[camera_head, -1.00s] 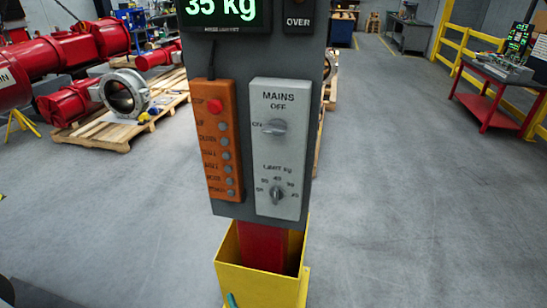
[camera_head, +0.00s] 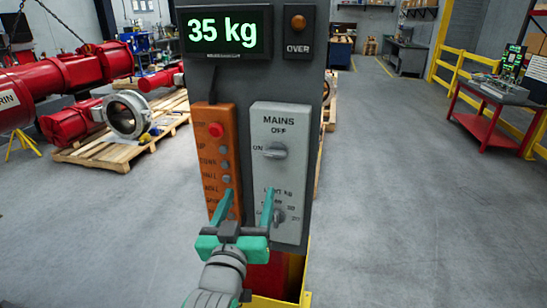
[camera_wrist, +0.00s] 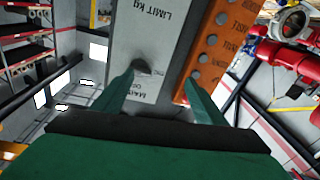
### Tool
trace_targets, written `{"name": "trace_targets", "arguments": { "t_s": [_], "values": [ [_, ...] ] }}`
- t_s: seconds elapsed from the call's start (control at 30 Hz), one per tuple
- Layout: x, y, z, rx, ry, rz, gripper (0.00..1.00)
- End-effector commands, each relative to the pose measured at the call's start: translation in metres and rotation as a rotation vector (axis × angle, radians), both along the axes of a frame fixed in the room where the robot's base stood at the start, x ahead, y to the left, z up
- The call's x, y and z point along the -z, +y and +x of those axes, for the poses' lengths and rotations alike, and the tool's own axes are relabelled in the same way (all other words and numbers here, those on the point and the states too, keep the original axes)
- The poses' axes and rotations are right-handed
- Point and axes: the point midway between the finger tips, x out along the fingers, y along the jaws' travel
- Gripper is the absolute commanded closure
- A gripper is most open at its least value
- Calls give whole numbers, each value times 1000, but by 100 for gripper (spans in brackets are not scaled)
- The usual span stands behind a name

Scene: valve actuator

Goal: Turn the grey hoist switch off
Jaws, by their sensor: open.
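The grey mains switch (camera_head: 275,151) is a rotary knob on a light grey panel (camera_head: 258,228) marked MAINS, with OFF above it and ON at its left. Its handle lies roughly level, its narrow end towards ON. My gripper (camera_head: 245,200) is open and empty, below and left of the knob, its fingers pointing up in front of the panels. In the wrist view, the knob (camera_wrist: 141,66) shows upside down just beyond the fingertips, nearer the left finger. The right finger overlaps the orange panel there. No contact with the knob shows.
An orange button panel (camera_head: 228,135) stands left of the grey panel, with a red button on top. A limit knob (camera_head: 279,216) sits below the mains switch, close to my right finger. A 35 kg display (camera_head: 228,32) and OVER lamp (camera_head: 298,22) are above.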

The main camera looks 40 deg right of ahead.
Motion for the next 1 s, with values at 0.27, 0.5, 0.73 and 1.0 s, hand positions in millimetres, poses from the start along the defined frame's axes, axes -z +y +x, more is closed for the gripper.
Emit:
{"name": "trace_targets", "arguments": {
  "t_s": [0.27, 0.5, 0.73, 1.0],
  "values": [
    [-43, -23, -15, 71, -61, 124, 34],
    [-48, -31, -13, 81, -67, 149, 34],
    [-48, -58, 9, 82, -67, 150, 34],
    [-48, -92, 38, 81, -68, 150, 34]
  ]
}}
